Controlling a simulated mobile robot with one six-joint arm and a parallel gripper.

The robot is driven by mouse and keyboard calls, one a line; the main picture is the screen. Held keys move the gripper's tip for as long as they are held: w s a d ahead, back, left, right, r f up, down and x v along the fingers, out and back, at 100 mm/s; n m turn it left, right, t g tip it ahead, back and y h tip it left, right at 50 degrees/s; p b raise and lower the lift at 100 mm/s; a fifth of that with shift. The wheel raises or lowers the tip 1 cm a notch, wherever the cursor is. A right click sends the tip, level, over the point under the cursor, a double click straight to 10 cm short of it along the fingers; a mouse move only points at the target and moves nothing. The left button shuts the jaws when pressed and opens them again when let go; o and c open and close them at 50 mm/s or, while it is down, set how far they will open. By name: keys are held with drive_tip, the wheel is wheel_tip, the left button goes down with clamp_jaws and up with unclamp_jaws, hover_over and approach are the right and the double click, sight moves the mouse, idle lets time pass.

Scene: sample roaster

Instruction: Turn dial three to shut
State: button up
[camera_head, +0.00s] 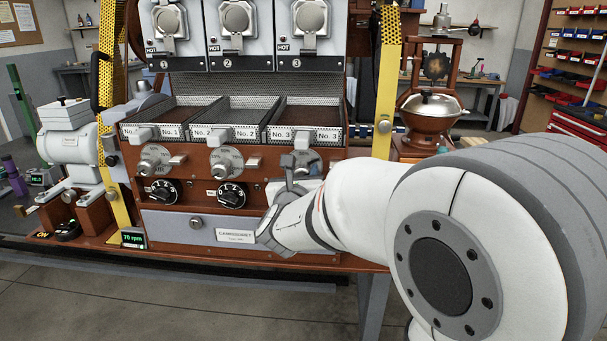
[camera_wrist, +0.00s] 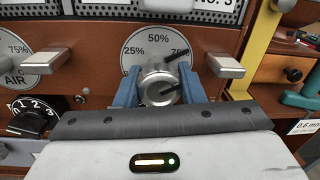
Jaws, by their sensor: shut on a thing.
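Dial three (camera_wrist: 160,84) is a round silver knob on a grey plate marked 25%, 50% and 75%, on the brown front panel below the No. 3 drawer. A black pointer at the dial slants up and right, between the 50% and 75% marks. My gripper (camera_wrist: 158,88) has its two blue fingers closed on the left and right sides of the knob. In the head view my gripper (camera_head: 297,168) is in front of the third column and hides most of that dial. The lower part of the plate is hidden by my gripper.
Dial one (camera_head: 155,160) and dial two (camera_head: 227,162) are to the left. Black numbered knobs (camera_head: 231,194) sit below them. A silver handle (camera_wrist: 226,66) sticks out close right of my gripper. The No. 3 drawer (camera_head: 304,133) is just above. A yellow post (camera_head: 387,80) stands right.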

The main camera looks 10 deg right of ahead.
drive_tip(key=c, duration=0.3)
drive_tip(key=shift+f+n+b, duration=0.15)
drive_tip(key=shift+n+b, duration=0.15)
drive_tip(key=shift+b, duration=0.1)
